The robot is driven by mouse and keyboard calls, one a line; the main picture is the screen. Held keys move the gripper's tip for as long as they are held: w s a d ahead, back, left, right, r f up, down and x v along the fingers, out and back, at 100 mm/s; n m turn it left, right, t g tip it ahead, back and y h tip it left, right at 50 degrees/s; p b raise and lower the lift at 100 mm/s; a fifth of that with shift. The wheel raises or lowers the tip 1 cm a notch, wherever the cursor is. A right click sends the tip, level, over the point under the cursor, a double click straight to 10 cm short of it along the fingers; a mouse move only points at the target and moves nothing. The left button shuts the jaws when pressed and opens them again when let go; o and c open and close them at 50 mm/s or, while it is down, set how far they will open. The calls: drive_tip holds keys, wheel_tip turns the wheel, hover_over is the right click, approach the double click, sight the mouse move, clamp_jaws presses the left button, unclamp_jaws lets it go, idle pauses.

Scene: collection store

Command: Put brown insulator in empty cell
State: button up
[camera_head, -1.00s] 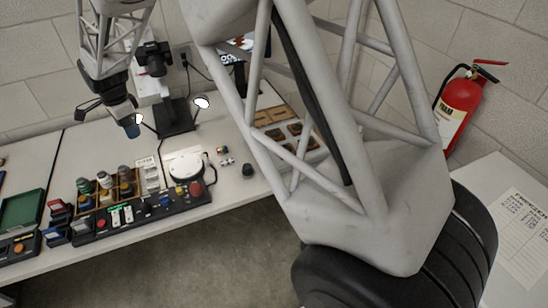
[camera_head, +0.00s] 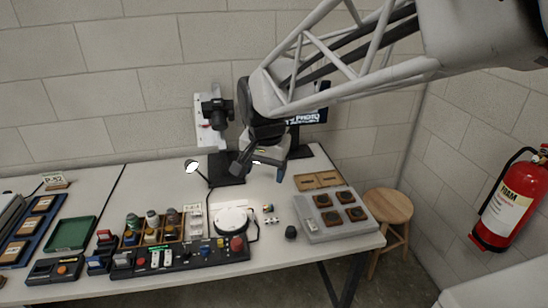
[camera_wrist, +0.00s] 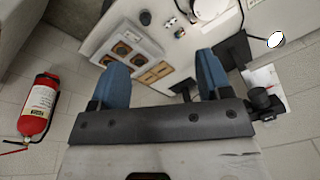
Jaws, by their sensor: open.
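A wooden divided box (camera_head: 122,244) on the bench at left holds several small insulators. A brown insulator (camera_head: 172,215) stands in its back right part. A green one (camera_head: 132,221) and a pale one (camera_head: 152,218) stand beside it. I cannot tell at this size which cell is empty. My gripper (camera_head: 262,170) is above the back of the bench, right of the box and well apart from it. In the wrist view my gripper (camera_wrist: 162,78) has its two blue fingers wide apart with nothing between them. The box is not clear in that view.
A grey tray (camera_head: 318,236) with brown square pieces lies at right; it also shows in the wrist view (camera_wrist: 95,58). A round white turntable (camera_head: 231,220), a black control strip (camera_head: 195,262), a camera stand (camera_head: 212,125) and a lamp (camera_head: 192,167) stand nearby. A stool (camera_head: 388,207) and extinguisher (camera_head: 510,205) are beyond.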

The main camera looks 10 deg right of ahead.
drive_tip(key=s+d+n, duration=0.3)
drive_tip(key=s+d, duration=0.1)
drive_tip(key=s, duration=0.6)
drive_tip(key=s+d+f+n, duration=0.1)
drive_tip(key=s+d, duration=0.3)
drive_tip(key=s, duration=0.6)
drive_tip(key=shift+d+f+n+t, duration=0.15)
drive_tip(key=shift+n+t, duration=0.25)
drive_tip(key=shift+n, duration=0.5)
